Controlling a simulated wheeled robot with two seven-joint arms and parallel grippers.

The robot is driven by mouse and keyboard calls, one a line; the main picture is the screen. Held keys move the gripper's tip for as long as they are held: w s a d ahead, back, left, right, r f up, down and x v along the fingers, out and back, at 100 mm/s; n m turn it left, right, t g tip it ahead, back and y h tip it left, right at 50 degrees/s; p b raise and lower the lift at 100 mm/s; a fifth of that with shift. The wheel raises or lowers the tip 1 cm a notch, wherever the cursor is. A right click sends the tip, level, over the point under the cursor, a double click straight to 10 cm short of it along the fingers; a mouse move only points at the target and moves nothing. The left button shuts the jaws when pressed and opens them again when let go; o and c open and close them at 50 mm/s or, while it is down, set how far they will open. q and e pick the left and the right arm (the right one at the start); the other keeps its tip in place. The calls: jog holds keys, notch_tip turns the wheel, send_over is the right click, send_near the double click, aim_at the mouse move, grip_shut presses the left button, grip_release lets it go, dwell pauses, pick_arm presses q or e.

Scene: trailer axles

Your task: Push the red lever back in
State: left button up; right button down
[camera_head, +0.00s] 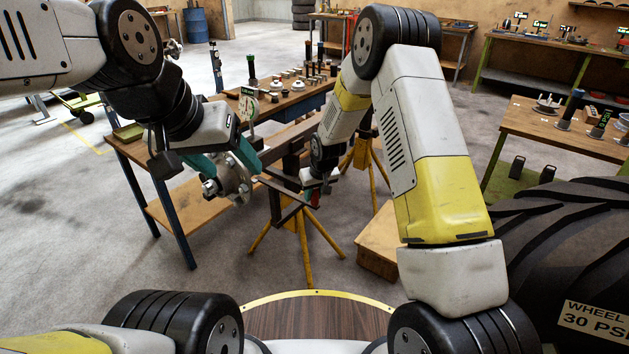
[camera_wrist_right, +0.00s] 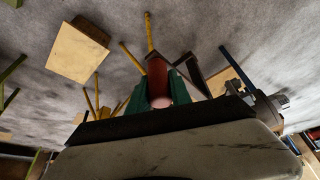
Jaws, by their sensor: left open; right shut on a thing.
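The red lever (camera_wrist_right: 157,75) sits between the teal fingers of my right gripper (camera_wrist_right: 160,92) in the right wrist view, with its pale rounded end towards the camera. In the head view only a small red patch of it (camera_head: 314,197) shows beside my right gripper (camera_head: 321,186), which is shut on it near the dark axle frame (camera_head: 292,208). My left gripper (camera_head: 226,163) is open, its teal fingers at either side of a grey metal hub (camera_head: 234,182). I cannot tell whether they touch the hub. The lever's mounting is mostly hidden.
Yellow trestle legs (camera_head: 301,250) stand under the axle. A wooden workbench (camera_head: 163,176) with tools is behind, and a wooden box (camera_head: 378,242) is on the floor to the right. A large tyre (camera_head: 560,240) fills the right side.

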jog(key=c, duration=1.2)
grip_release()
jog(key=shift+o, duration=0.2)
jog(key=v, duration=0.7)
jog(key=shift+s+r, duration=0.15)
jog(key=shift+r, duration=0.2)
